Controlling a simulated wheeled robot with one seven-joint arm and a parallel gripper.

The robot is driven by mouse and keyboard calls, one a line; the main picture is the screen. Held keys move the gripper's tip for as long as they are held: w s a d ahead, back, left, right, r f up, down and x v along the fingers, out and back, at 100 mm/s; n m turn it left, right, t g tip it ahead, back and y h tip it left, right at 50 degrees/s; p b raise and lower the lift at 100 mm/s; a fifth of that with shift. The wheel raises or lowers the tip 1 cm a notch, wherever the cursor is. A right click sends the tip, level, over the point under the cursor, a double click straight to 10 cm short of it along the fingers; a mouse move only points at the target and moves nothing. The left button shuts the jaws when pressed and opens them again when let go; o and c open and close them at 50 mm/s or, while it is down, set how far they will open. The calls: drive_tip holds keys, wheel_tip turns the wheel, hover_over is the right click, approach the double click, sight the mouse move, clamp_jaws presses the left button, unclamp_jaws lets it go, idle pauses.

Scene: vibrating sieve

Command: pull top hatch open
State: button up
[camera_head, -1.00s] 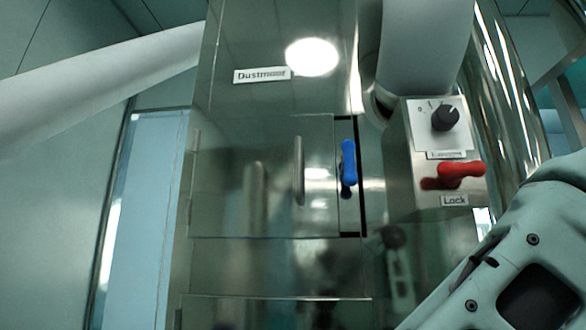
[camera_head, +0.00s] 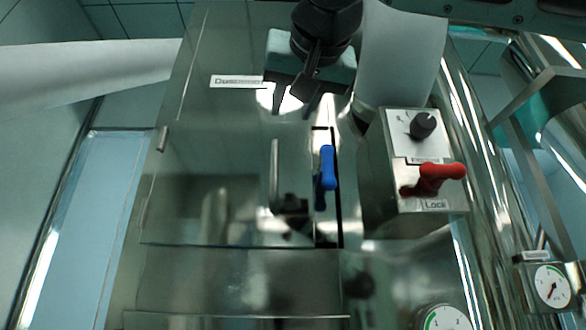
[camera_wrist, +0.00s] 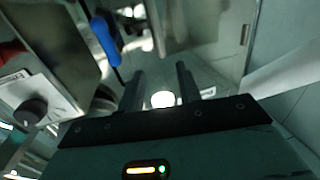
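The top hatch (camera_head: 215,190) is a shiny metal panel on the front of the metal housing, and it looks shut. A slim vertical bar handle (camera_head: 274,175) stands near its right side. A blue latch handle (camera_head: 327,172) points upright in a dark-edged slot just right of the hatch; it also shows in the wrist view (camera_wrist: 105,38). My gripper (camera_head: 294,106) is above the hatch handle and latch, fingers pointing down. Its two fingers are apart and empty, as the wrist view (camera_wrist: 161,82) also shows. It touches neither handle as far as I can see.
A grey control box (camera_head: 425,160) with a black knob (camera_head: 422,126) and a red handle (camera_head: 440,176) labelled "Lock" stands right of the latch. A thick pale pipe (camera_head: 402,55) rises behind it. Gauges (camera_head: 551,286) are at the lower right. A labelled plate (camera_head: 237,81) is above the hatch.

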sight(275, 154)
drive_tip(key=w+a+p, duration=0.1)
drive_tip(key=w+p, duration=0.1)
drive_tip(key=w, duration=0.3)
drive_tip(key=w+p, duration=0.3)
drive_tip(key=w, duration=0.3)
drive_tip(key=w+a+p, duration=0.1)
drive_tip(key=w+p, duration=0.2)
drive_tip(key=w, duration=0.2)
drive_tip(key=shift+w+a+r, duration=0.2)
drive_tip(key=shift+a+r, duration=0.05)
drive_tip(key=shift+a, duration=0.05)
drive_tip(key=shift+w+f, duration=0.15)
drive_tip(key=shift+w, duration=0.25)
clamp_jaws()
